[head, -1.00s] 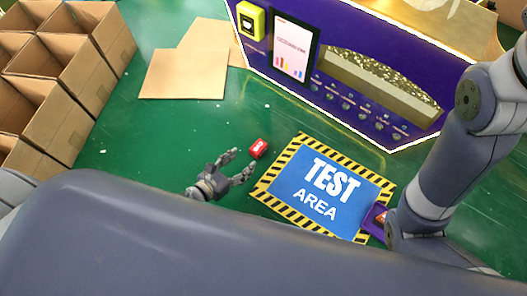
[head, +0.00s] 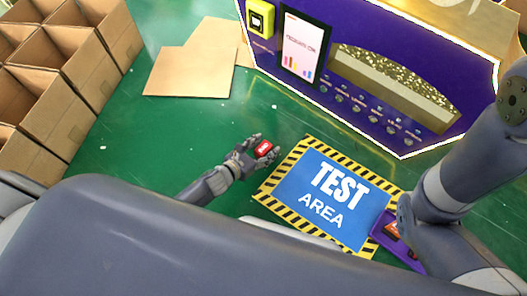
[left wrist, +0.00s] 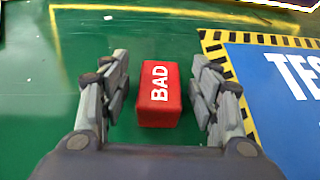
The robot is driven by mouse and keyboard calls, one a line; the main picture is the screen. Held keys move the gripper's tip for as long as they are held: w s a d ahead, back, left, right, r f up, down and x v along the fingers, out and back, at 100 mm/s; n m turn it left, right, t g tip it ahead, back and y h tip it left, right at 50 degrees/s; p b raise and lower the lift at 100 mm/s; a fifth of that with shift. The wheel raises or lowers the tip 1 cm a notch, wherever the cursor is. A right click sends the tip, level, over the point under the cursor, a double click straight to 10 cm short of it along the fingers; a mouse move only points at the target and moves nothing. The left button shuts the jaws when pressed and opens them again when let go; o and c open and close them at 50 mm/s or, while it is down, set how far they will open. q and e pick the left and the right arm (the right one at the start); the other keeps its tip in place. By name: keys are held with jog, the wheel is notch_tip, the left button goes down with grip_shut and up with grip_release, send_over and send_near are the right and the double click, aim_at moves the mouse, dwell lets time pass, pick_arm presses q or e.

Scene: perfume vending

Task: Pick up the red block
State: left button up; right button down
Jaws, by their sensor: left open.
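The red block (head: 263,149), marked BAD, lies on the green surface just left of the test area mat. In the left wrist view the red block (left wrist: 159,95) sits between the two fingers, with a gap on each side. My left gripper (head: 257,150) is open around the block; its fingers (left wrist: 163,85) also show in the left wrist view. The right arm comes in at the right; its gripper cannot be made out.
The blue TEST AREA mat (head: 284,159) with a striped border lies right of the block. A purple vending machine (head: 375,135) stands behind. Cardboard boxes (head: 48,125) are at the left, flat cardboard (head: 188,82) at the back. A purple item (head: 392,237) lies near my right arm.

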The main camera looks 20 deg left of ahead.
pick_arm(q)
jog(key=c, duration=1.1)
jog(key=shift+c, duration=0.2)
jog(key=shift+r, duration=0.1)
